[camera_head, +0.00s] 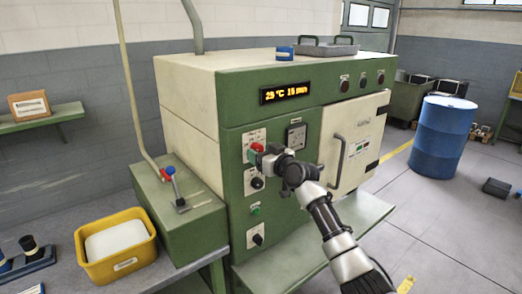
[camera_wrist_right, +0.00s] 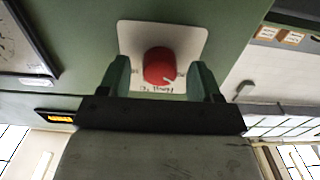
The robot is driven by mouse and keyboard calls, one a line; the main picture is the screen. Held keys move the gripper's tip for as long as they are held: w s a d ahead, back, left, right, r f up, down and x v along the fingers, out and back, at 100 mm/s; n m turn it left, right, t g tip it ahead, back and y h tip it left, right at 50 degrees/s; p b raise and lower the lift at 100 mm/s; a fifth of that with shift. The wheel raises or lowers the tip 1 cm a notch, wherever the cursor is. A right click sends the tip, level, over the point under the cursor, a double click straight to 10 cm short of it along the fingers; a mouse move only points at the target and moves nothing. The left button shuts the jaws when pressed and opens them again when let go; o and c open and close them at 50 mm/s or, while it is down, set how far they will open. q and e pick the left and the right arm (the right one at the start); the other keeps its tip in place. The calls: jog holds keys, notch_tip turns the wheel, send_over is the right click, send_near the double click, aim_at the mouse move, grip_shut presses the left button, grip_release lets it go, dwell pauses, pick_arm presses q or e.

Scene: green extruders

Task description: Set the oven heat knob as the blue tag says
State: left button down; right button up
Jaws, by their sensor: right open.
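The oven (camera_head: 228,92) is a cream and green cabinet with a lit display (camera_head: 284,92) that seems to read 25 °C 15 min. The red heat knob (camera_head: 255,149) sits on a pale plate on its green front; it also shows in the right wrist view (camera_wrist_right: 158,66), with a white pointer mark at its lower right. My right gripper (camera_head: 264,156) is at the knob, open, with its fingers (camera_wrist_right: 162,72) on either side of it. I cannot tell whether they touch it. A small blue object (camera_head: 284,53) lies on the oven top; no writing on it is readable.
Below the red knob are a black knob (camera_head: 257,183), a green button (camera_head: 256,210) and another black knob (camera_head: 258,239). The oven door handle (camera_head: 338,159) is right of my gripper. A yellow bin (camera_head: 116,247) stands on the left bench. A blue drum (camera_head: 442,135) stands at right.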

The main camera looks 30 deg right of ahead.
jog(key=shift+w, duration=0.25)
jog(key=c, duration=0.9)
